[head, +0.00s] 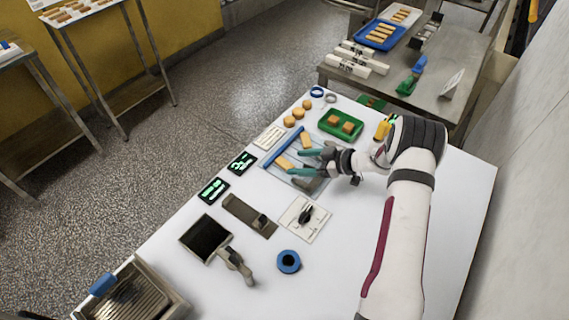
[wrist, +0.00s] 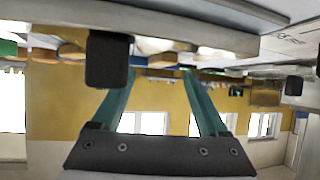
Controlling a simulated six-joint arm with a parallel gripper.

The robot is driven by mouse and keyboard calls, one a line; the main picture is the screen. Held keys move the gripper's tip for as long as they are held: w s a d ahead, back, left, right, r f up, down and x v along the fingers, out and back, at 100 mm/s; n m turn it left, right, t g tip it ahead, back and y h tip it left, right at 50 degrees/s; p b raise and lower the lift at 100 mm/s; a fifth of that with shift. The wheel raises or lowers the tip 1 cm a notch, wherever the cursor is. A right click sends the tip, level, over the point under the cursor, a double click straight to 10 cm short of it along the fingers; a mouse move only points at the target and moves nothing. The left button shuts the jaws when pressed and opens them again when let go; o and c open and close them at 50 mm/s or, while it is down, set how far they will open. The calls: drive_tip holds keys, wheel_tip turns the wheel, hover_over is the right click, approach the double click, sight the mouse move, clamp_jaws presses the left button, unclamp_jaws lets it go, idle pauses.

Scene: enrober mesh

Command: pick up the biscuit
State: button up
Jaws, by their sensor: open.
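The nearer biscuit is just past the fingertips; I cannot tell the height gap. The wrist view shows the open fingers (wrist: 158,72) from behind, with a strip of objects at the top too small and cut off to name surely.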

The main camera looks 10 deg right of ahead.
sight(286, 164)
drive_tip(key=x, duration=0.3)
drive_tip(key=shift+a+f, duration=0.2)
drive_tip(key=shift+f, duration=0.15)
drive_tip(key=shift+s, duration=0.1)
drive_tip(key=c, duration=1.2)
drive_tip(key=shift+r, duration=0.1)
